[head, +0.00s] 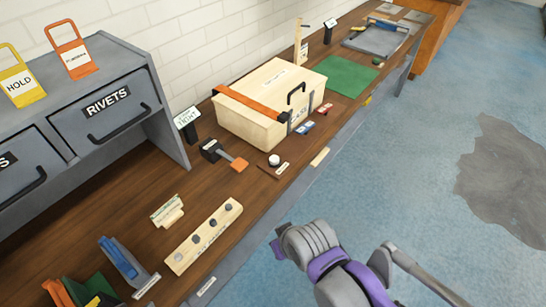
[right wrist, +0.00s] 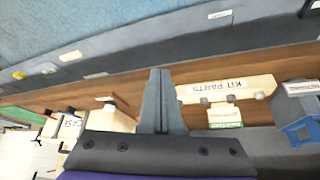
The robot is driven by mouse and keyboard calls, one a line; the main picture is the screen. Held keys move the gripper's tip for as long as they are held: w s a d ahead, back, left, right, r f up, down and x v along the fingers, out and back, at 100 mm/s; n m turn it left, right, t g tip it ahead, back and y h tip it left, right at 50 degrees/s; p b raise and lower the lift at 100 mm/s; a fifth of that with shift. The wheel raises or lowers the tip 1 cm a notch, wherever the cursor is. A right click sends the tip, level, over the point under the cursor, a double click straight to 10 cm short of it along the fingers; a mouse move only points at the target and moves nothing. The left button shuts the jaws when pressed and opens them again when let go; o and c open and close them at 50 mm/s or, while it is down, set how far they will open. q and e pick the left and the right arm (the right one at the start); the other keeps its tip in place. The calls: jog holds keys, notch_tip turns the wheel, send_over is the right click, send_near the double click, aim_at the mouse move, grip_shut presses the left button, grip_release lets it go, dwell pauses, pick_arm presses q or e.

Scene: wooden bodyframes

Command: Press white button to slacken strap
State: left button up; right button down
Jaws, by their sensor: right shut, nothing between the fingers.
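The white button (head: 274,159) sits on a small brown base near the bench's front edge, in front of the wooden case. The orange strap (head: 250,104) runs across the top of the pale wooden case (head: 262,85) and lies flat against it. A small black display (head: 187,120) behind it shows text that seems to read "TIGHT". My right arm comes in from the bottom of the head view, off the front of the bench and apart from the button. In the right wrist view my right gripper (right wrist: 160,73) is shut and empty. My left gripper is out of view.
A wooden kit parts rack (head: 203,237) stands nearer, also in the wrist view (right wrist: 232,89). The grey rivets drawer unit (head: 108,100) is at left.

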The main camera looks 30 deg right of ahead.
jog(key=w+d+r+n+t, duration=0.1)
jog(key=w+d+r+n, duration=0.15)
jog(key=w, duration=0.45)
jog(key=w+d+r+n, duration=0.2)
jog(key=w+r, duration=0.1)
jog(key=w, duration=0.4)
jog(key=n+t+p, duration=0.1)
jog(key=n+t, duration=0.2)
jog(key=n, duration=0.2)
send_over(277, 160)
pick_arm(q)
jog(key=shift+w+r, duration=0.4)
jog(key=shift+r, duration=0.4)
pick_arm(e)
jog(key=shift+r+y, duration=0.25)
jog(key=shift+y, duration=0.05)
jog(key=shift+s, duration=0.1)
notch_tip(277, 160, down, 8)
jog(key=b, duration=0.5)
jog(key=shift+r, duration=0.15)
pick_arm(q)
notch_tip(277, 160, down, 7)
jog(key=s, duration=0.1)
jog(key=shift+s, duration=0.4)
pick_arm(e)
jog(key=shift+f, duration=0.55)
pick_arm(q)
jog(key=shift+b, duration=0.3)
pick_arm(e)
jog(key=shift+f, duration=0.1)
